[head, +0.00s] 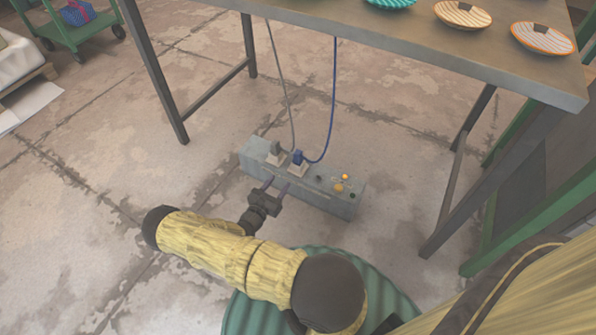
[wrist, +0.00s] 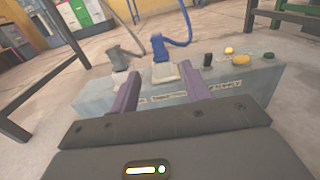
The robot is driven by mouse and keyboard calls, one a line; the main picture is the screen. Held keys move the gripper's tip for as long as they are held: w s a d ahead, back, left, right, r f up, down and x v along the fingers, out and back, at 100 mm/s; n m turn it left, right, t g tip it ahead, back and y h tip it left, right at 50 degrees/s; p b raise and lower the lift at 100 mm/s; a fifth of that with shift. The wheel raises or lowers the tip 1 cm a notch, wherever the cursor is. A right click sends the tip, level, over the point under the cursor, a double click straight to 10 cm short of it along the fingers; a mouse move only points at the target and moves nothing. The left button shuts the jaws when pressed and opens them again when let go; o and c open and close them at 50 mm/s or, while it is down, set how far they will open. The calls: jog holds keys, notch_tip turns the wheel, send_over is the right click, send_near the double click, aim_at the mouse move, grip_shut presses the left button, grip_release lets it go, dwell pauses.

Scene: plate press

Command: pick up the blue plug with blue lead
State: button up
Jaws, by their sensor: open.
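The blue plug (head: 298,157) sits upright in a pale socket on top of a grey-blue box on the floor. Its blue lead (head: 333,95) rises to the table above. In the wrist view the blue plug (wrist: 160,47) stands beyond my fingertips, between the two fingers and a little left of their middle. My gripper (head: 276,187) is open and empty, just on the near side of the box. In the wrist view its two purple fingers (wrist: 160,88) point at the box's front edge. I cannot tell whether they touch the box.
A grey plug (head: 276,148) with a grey lead stands in the socket left of the blue one. The box (head: 337,204) carries orange and dark buttons at its right end. A table (head: 440,62) with plates overhangs behind; its legs flank the box. Open floor lies left.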

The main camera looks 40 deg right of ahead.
dwell(0.3)
jog(key=b, duration=0.6)
send_near(300, 153)
jog(key=w+d, duration=0.1)
jog(key=d+f, duration=0.1)
jog(key=d, duration=0.1)
jog(key=w+d+f, duration=0.1)
jog(key=d, duration=0.1)
jog(key=shift+w+d+f, duration=0.1)
jog(key=shift+w, duration=0.25)
jog(key=shift+w+d+r, duration=0.15)
jog(key=shift+d+r, duration=0.05)
jog(key=shift+d, duration=0.15)
jog(key=d+b, duration=0.1)
jog(key=w+d+f+b, duration=0.1)
jog(key=b, duration=0.1)
jog(key=shift+w+d+b, duration=0.2)
jog(key=shift+d+b, duration=0.1)
jog(key=shift+d, duration=0.1)
jog(key=shift+b+x, duration=0.55)
jog(key=shift+x, duration=0.35)
jog(key=shift+d+r, duration=0.1)
jog(key=shift+r, duration=0.2)
